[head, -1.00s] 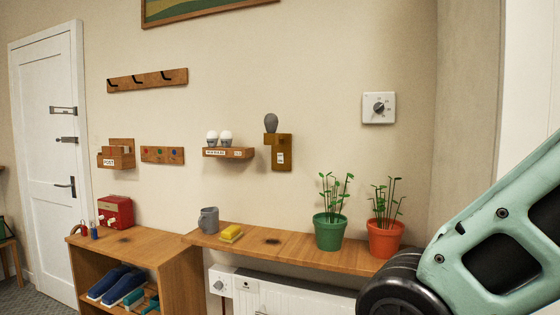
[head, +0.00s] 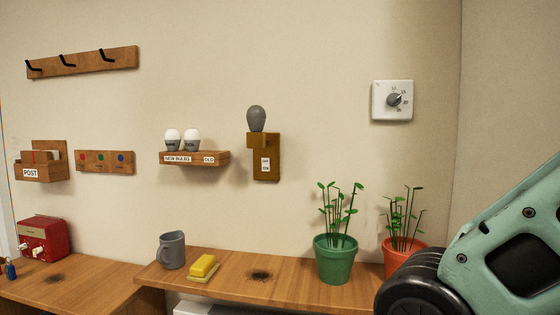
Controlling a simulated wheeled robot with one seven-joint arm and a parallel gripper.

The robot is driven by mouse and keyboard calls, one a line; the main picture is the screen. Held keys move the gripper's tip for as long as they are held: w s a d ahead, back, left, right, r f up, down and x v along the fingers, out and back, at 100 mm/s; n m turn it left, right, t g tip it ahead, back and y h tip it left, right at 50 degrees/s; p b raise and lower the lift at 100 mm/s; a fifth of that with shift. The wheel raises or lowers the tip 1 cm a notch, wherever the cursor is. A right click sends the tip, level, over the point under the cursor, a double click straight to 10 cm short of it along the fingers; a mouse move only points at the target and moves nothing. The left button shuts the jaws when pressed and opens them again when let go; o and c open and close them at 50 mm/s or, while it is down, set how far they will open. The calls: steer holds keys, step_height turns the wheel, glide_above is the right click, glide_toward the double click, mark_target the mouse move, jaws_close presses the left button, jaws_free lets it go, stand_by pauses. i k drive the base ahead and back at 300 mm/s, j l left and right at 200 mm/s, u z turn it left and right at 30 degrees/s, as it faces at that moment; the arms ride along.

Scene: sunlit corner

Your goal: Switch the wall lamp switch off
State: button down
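The wall lamp (head: 256,120) has a dark grey bulb in a wooden mount on the wall. Below the bulb, on the mount's wooden plate, is a small white switch plate (head: 265,165) with dark markings too small to read. The bulb shows no glow. Part of my arm shows at the lower right, well apart from the lamp. My gripper is out of view.
A shelf with two white bulbs (head: 194,158) hangs left of the lamp. A white dial (head: 392,100) is to its right. The ledge (head: 220,290) below holds a grey mug (head: 172,250), a yellow sponge (head: 204,267), a green pot (head: 335,260) and an orange pot (head: 400,256).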

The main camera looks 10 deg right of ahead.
mark_target(265, 161)
steer(key=i+j+z, duration=0.25)
steer(key=i+j, duration=0.2)
steer(key=i+j+z, duration=0.3)
steer(key=i+j, duration=0.2)
